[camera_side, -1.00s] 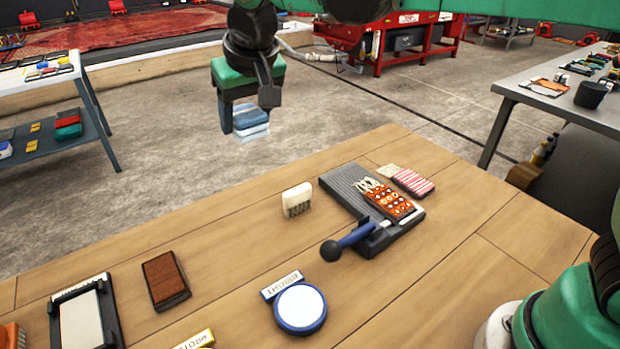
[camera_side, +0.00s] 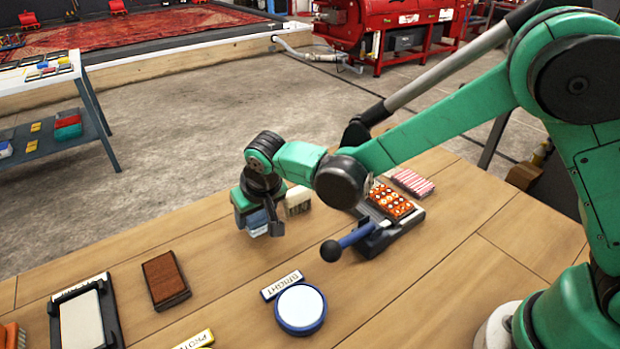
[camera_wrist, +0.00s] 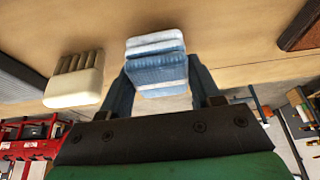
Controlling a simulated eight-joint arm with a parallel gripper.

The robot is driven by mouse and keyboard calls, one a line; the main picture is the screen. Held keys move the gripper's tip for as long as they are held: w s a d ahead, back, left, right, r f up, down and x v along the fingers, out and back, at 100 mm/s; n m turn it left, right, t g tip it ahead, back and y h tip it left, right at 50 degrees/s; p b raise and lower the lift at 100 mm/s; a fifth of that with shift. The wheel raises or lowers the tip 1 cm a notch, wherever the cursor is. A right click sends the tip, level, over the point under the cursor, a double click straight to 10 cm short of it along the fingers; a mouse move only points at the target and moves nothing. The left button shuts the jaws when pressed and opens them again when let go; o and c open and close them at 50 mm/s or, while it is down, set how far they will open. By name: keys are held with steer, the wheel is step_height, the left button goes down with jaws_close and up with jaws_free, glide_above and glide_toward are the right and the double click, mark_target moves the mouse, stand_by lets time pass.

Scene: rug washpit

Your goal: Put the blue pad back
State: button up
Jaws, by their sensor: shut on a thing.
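My gripper (camera_side: 260,226) is shut on the blue pad (camera_side: 257,222), a small block with blue and pale layers. In the side view the pad is mostly hidden by the fingers, over the back part of the wooden table. The wrist view shows the blue pad (camera_wrist: 157,68) between both fingers, with its pale layer at the far end. I cannot tell whether it touches the table top.
A cream bristled brush (camera_side: 297,200) stands just right of the gripper. A brown block (camera_side: 165,280), a black tray (camera_side: 112,315) with a white pad, a round blue-rimmed dish (camera_side: 300,330) and a lever device (camera_side: 405,232) stand on the table. Bare wood lies between the brown block and dish.

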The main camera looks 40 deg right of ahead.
steer(key=shift+f, duration=1)
steer(key=shift+f, duration=0.1)
steer(key=o, duration=1.1)
steer(key=v, duration=1.2)
steer(key=shift+s+d+r+t, duration=0.4)
steer(key=shift+s+d, duration=1.2)
steer(key=shift+d, duration=1.15)
steer(key=shift+s+d+r+t, duration=0.4)
steer(key=shift+s+d, duration=1.15)
steer(key=shift+d, duration=1.2)
steer(key=shift+s+d+r+t, duration=0.4)
steer(key=shift+s+d, duration=1.2)
steer(key=shift+d, duration=1.15)
